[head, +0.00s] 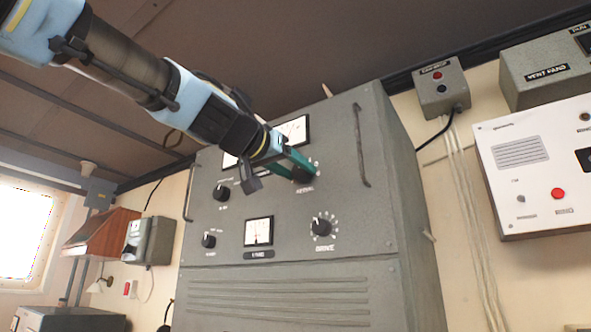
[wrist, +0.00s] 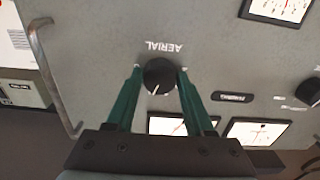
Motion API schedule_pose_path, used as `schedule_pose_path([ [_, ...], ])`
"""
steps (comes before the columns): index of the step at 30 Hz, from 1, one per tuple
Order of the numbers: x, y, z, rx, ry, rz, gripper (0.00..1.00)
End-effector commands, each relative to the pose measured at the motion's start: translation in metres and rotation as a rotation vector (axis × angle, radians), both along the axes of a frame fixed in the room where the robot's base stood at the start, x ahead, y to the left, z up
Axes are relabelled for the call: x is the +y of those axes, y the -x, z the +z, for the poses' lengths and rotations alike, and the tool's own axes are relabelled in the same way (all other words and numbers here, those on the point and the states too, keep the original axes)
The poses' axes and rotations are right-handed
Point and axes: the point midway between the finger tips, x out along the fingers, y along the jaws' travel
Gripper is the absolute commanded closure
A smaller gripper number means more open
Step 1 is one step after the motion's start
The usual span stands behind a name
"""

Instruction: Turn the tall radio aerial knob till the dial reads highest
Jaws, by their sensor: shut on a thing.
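The radio cabinet (head: 290,230) is tall and grey. Its black AERIAL knob (head: 302,177) is on the upper right of the front, with the label below it. My gripper (head: 303,165) reaches it from the upper left, green fingers at the knob. In the wrist view, which is upside down, the knob (wrist: 160,76) has a white pointer line and sits between the two fingertips of my gripper (wrist: 160,74), shut on it. A white dial (head: 292,130) above the knob is partly hidden by my gripper.
A DRIVE knob (head: 321,227), a smaller dial (head: 258,231) and two left knobs, one (head: 222,192), share the panel. A bar handle (head: 361,146) stands out right of my gripper. A wall box (head: 441,88) and white panel (head: 540,165) are farther right.

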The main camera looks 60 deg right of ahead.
Motion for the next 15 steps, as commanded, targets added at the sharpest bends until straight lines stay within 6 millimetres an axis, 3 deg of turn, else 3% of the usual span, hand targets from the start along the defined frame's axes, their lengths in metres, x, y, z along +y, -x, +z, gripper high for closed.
schedule_pose_path([
  [15,0.0,0.0004,0.0003,0.291,-0.016,0.0,1.0],
])
